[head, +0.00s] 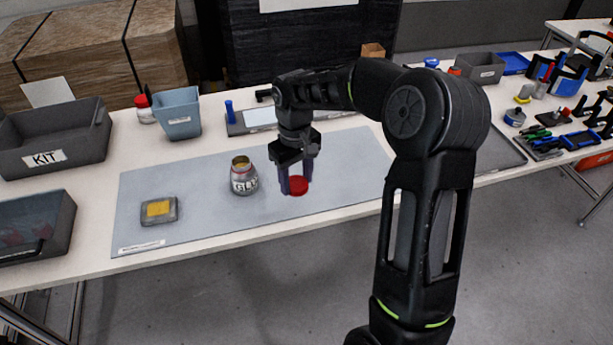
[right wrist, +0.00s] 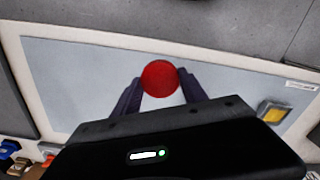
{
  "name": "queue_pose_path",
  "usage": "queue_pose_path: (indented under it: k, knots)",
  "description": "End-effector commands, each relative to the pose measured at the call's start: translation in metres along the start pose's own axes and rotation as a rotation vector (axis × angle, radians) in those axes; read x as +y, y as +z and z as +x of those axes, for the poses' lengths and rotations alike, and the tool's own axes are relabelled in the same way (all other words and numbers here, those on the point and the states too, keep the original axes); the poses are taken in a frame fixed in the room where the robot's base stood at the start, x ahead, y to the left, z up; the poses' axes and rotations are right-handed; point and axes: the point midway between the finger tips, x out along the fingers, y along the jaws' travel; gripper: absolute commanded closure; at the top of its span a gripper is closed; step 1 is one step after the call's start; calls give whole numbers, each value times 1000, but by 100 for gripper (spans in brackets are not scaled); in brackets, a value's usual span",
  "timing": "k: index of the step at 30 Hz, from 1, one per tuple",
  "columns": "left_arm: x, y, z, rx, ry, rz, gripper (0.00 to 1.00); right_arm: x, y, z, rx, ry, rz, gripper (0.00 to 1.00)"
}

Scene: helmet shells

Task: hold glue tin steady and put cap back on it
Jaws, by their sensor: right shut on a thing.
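The glue tin (head: 243,177) stands upright and open on the grey mat, its label facing the front. The red cap (head: 298,185) is between the fingers of my right gripper (head: 296,180), which is shut on it to the right of the tin. In the right wrist view the cap (right wrist: 159,78) shows as a red disc at the fingertips of the right gripper (right wrist: 160,90). The tin does not show in the right wrist view. My left gripper is in neither view, and nothing holds the tin.
The grey mat (head: 205,220) has free room around the tin. A yellow pad in a small grey tray (head: 159,210) lies at its left. A KIT bin (head: 50,140), a blue-grey bin (head: 177,113) and a red-capped bottle (head: 145,108) stand behind and left.

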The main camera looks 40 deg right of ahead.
Motion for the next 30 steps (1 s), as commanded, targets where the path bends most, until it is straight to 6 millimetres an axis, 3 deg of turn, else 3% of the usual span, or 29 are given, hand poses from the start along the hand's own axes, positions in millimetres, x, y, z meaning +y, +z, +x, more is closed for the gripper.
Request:
queue_pose_path:
  k: [7, 12, 15, 24, 30]
  knots:
    - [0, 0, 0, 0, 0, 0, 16, -70, -23, -1, -2, -2, 109, 87]
    - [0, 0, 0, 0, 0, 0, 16, -121, -33, -4, 2, 2, 84, 87]
    - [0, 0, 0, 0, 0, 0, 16, -140, -35, -5, 6, 4, 59, 87]
    - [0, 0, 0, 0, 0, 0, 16, -145, -36, -6, 7, 4, 51, 87]
    - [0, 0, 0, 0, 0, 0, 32, -145, -36, -6, 7, 4, 51, 87]
